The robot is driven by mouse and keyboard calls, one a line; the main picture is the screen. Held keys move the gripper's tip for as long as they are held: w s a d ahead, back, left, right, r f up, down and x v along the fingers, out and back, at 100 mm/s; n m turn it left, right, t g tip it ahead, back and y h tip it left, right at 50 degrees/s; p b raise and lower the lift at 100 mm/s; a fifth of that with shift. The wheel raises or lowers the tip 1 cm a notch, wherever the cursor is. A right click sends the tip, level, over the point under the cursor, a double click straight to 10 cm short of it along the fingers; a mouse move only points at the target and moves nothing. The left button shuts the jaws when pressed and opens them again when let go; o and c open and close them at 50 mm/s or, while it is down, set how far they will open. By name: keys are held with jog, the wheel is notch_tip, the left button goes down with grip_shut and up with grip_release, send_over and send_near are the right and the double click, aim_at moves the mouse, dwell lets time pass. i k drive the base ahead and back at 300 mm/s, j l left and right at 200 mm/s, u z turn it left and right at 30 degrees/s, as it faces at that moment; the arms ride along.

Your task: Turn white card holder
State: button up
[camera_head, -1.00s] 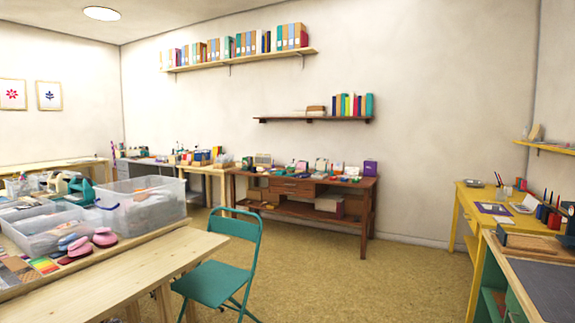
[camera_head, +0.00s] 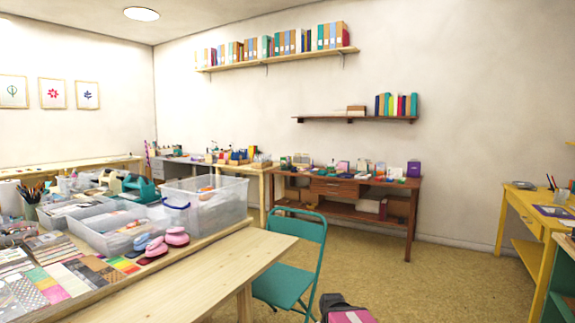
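I cannot pick out a white card holder for certain in this view. Small items, some of them pale, stand on the brown wooden table (camera_head: 408,184) at the back wall, but they are too small to name. My gripper is not in view.
A teal folding chair (camera_head: 290,283) stands by the light wooden table (camera_head: 205,275), which holds clear bins (camera_head: 205,205), pink shoe-shaped items (camera_head: 177,236) and cards. A dark and pink object (camera_head: 347,314), unclear, shows at the bottom edge. A yellow desk (camera_head: 523,212) stands right. Floor (camera_head: 430,285) between is open.

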aim_at(333, 167)
jog(key=u, duration=1.9)
jog(key=l+z, duration=0.45)
jog(key=i+l+z, duration=0.15)
jog(key=z, duration=0.35)
jog(key=i+l+z, duration=0.2)
jog(key=z, duration=0.25)
jog(key=i+l+z, duration=0.2)
jog(key=z, duration=0.3)
jog(key=i+l+z, duration=0.2)
jog(key=z, duration=0.15)
jog(key=i+l+z, duration=0.15)
jog(key=z, duration=0.2)
jog(key=i+z, duration=0.35)
jog(key=i, duration=1.6)
jog(key=l+z, duration=0.05)
jog(key=l, duration=0.05)
